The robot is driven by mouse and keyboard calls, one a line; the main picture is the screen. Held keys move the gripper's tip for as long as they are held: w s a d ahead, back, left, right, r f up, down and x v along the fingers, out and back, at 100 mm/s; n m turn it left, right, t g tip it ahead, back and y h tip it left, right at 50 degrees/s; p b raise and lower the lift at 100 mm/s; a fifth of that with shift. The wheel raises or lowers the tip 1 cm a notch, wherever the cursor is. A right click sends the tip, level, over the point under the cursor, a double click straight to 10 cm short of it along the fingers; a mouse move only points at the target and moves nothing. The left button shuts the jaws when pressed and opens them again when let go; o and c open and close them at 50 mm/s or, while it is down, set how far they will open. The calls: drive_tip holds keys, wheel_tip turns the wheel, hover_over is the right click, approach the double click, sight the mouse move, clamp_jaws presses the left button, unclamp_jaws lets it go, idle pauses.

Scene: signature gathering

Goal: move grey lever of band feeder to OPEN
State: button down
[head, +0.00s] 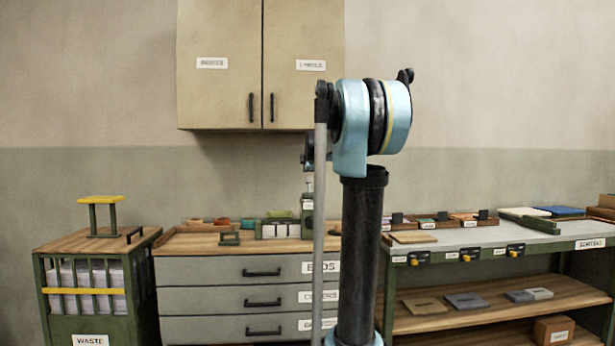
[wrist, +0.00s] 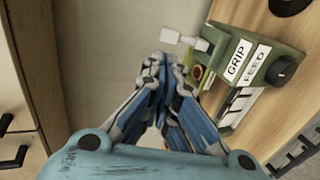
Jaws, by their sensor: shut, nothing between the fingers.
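In the wrist view, a green machine labelled GRIP and FEED (wrist: 240,60) stands on the wooden counter and looks like the band feeder. A pale grey bar with a squarish end (wrist: 186,40) sticks out from its left side; it may be the grey lever. I cannot read an OPEN mark. My gripper (wrist: 164,58) is shut and empty, with its blue-and-white fingers beside the machine's left side. The tips appear close below the pale bar; I cannot tell whether they touch. In the head view, green equipment (head: 282,227) stands on the drawer counter; my arm hides part of that area.
A black knob (wrist: 283,72) sits on the machine's right side. A wall cabinet (head: 220,75) hangs above the drawer unit (head: 225,285). A waste bin (head: 90,310) stands at left, and a grey-topped bench (head: 470,238) with several items is at right.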

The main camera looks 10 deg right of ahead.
drive_tip(key=shift+v, duration=1.35)
drive_tip(key=shift+r, duration=0.15)
drive_tip(key=s+a+f+m+g, duration=0.1)
drive_tip(key=s+f+m+g, duration=0.3)
drive_tip(key=s+f, duration=1)
drive_tip(key=s+a+f+m+g, duration=0.2)
drive_tip(key=s+f+m+g, duration=0.2)
drive_tip(key=s+f, duration=1.1)
drive_tip(key=s+a+f+m+g+y, duration=0.1)
drive_tip(key=s+f+m, duration=0.8)
drive_tip(key=s, duration=1.4)
wheel_tip(320, 180, down, 6)
drive_tip(key=a+g, duration=0.1)
drive_tip(key=g, duration=0.1)
drive_tip(key=shift+g, duration=0.4)
drive_tip(key=shift+r, duration=0.15)
drive_tip(key=shift+w+f, duration=0.2)
drive_tip(key=shift+w, duration=0.35)
